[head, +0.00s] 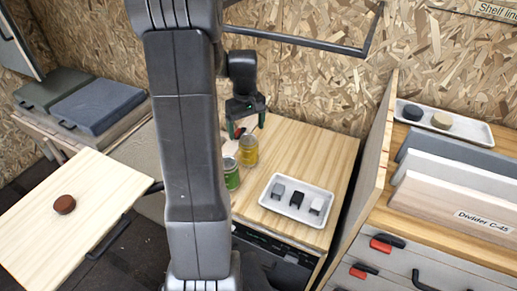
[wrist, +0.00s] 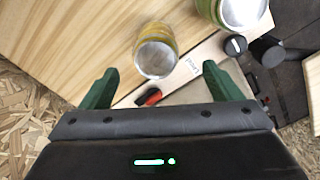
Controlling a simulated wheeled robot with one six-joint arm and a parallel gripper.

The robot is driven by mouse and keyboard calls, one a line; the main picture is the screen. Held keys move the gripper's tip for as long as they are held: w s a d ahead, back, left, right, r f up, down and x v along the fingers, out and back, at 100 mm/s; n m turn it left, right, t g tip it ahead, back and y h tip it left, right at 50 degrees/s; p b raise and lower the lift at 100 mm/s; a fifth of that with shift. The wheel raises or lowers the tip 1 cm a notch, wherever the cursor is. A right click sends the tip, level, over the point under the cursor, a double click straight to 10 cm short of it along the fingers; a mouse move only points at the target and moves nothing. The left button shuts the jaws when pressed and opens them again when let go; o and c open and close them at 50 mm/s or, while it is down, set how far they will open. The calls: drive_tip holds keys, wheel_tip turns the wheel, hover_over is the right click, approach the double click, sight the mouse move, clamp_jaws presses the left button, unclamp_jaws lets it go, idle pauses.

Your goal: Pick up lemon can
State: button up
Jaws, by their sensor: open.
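The lemon can, a yellow can (head: 248,152), stands on the light wooden worktop below and in front of my gripper (head: 247,127). In the wrist view the yellow can (wrist: 155,55) shows its pale round end and lies just beyond the gap between the green fingertips of my gripper (wrist: 158,80). The fingers are wide apart, with nothing held between them. A green can (head: 232,175) stands close to the yellow one, nearer the front, partly hidden by my arm. It shows cut off at the top of the wrist view (wrist: 243,12).
A white tray (head: 284,214) with small grey, black and white blocks sits right of the cans. A pale labelled strip (wrist: 190,65) and a red-and-black item (wrist: 149,97) lie near the can. A wooden panel (head: 368,150) stands right. Worktop behind the tray is clear.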

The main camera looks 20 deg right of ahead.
sight(247, 139)
wheel_tip(247, 139, down, 5)
drive_tip(key=shift+f, duration=0.2)
drive_tip(key=shift+w+d+f, duration=0.15)
drive_tip(key=shift+f, duration=1.2)
drive_tip(key=shift+w+d+f, duration=0.1)
drive_tip(key=shift+w+f, duration=0.05)
drive_tip(key=shift+f, duration=1.2)
drive_tip(key=shift+r, duration=0.1)
drive_tip(key=c, duration=1.3)
